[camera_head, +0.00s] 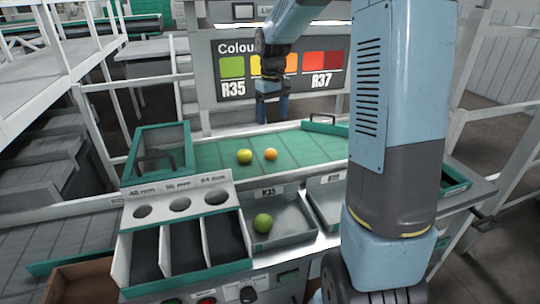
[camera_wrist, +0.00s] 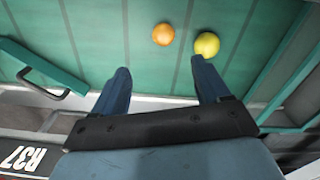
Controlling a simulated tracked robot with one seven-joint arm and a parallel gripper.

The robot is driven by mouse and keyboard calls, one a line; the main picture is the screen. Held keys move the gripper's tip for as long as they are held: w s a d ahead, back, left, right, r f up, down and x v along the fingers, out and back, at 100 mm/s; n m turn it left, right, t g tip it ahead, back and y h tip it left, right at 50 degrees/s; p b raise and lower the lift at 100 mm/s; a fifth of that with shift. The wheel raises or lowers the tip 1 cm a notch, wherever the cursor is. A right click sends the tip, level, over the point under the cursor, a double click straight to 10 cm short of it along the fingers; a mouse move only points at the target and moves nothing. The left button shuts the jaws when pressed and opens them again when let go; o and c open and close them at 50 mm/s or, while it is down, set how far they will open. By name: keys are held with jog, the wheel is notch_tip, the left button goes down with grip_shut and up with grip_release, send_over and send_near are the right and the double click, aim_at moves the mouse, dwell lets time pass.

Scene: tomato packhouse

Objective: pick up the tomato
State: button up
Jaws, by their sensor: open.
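A yellow-green tomato (camera_head: 244,157) and a smaller orange tomato (camera_head: 270,154) lie side by side on the green belt (camera_head: 212,156). A green tomato (camera_head: 263,222) sits in the grey tray (camera_head: 290,238) marked R35. My gripper (camera_head: 272,108) hangs above the far side of the belt, open and empty. In the wrist view, the open fingers of my gripper (camera_wrist: 160,80) point towards the belt. The orange tomato (camera_wrist: 163,34) lies beyond the gap between them, and the yellow tomato (camera_wrist: 207,44) lies just beyond the right fingertip. Both look apart from the fingers.
A sizing box (camera_head: 180,205) with three holes and dark compartments stands at front left. A teal-framed clear cover (camera_head: 160,153) stands at the belt's left end. A colour chart board (camera_head: 232,92) rises behind the belt. Another tray (camera_head: 328,200) lies right of the R35 tray.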

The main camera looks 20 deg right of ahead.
send_near(271, 150)
jog(key=f, duration=0.5)
jog(key=shift+w+d, duration=0.3)
jog(key=shift+w, duration=0.05)
jog(key=shift+s+a+f, duration=0.1)
jog(key=shift+a+f, duration=0.05)
jog(key=shift+f, duration=1.2)
jog(key=shift+s+a+f, duration=0.1)
jog(key=shift+a+f, duration=0.05)
jog(key=shift+f, duration=1.2)
jog(key=shift+c, duration=0.3)
jog(key=c, duration=0.8)
